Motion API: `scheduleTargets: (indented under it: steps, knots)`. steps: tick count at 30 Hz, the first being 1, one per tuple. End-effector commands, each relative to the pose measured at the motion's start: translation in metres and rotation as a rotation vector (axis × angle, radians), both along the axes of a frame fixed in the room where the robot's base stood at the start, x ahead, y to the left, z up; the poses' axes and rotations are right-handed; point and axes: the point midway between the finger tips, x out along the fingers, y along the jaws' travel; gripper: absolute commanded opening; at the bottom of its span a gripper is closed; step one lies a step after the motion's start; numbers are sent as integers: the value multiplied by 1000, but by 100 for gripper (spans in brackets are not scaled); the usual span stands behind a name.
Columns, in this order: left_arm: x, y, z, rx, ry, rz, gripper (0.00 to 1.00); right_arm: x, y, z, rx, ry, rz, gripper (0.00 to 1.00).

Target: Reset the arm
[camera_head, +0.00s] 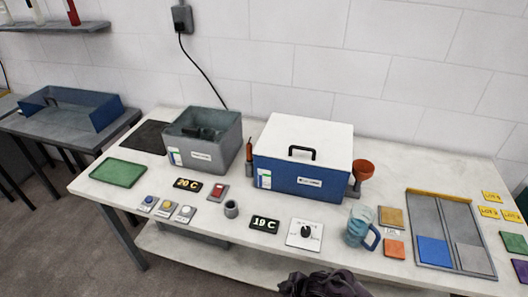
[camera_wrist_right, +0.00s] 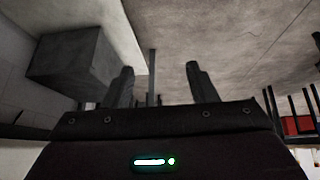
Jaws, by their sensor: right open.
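My right gripper (camera_wrist_right: 162,82) shows in the right wrist view. Its two dark fingers stand well apart with nothing between them, so it is open and empty. In that view it is in free space, with a plain grey surface and a large grey block beyond it. I see no contact with anything. In the head view no gripper can be made out. A dark shape cuts in at the bottom edge there, and I cannot tell which part it is. My left gripper is in neither view.
The white workbench (camera_head: 265,225) carries a blue box with a white lid (camera_head: 300,140), an open grey bin (camera_head: 222,150), a green tray (camera_head: 118,172), a clear blue-handled jug (camera_head: 359,226) and a divided grey tray (camera_head: 432,212). A blue tray (camera_head: 90,105) stands on the left side table.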

Motion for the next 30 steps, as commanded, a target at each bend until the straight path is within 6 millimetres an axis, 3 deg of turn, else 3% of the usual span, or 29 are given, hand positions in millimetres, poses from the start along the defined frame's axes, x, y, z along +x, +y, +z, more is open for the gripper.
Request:
scheduleTargets:
  steps: [1,3,8,12,15,18,21,24,30]
  knots:
    - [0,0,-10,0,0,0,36,-27,-13,-44,11,59,-136,52]
    - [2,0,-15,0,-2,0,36,-54,-34,-83,7,108,-298,52]
    - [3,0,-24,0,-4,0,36,-136,-86,-156,-57,215,-597,52]
    - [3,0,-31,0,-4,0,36,-221,-127,-201,-145,298,-799,52]
    - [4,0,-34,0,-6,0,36,-275,-149,-220,-207,343,-903,52]
    - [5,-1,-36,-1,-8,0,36,-315,-165,-230,-258,374,-971,52]
    - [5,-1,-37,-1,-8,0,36,-340,-174,-234,-290,392,-1010,52]
    - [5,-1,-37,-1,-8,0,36,-350,-177,-235,-302,399,-1026,52]
    - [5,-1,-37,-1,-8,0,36,-350,-177,-235,-302,399,-1026,52]
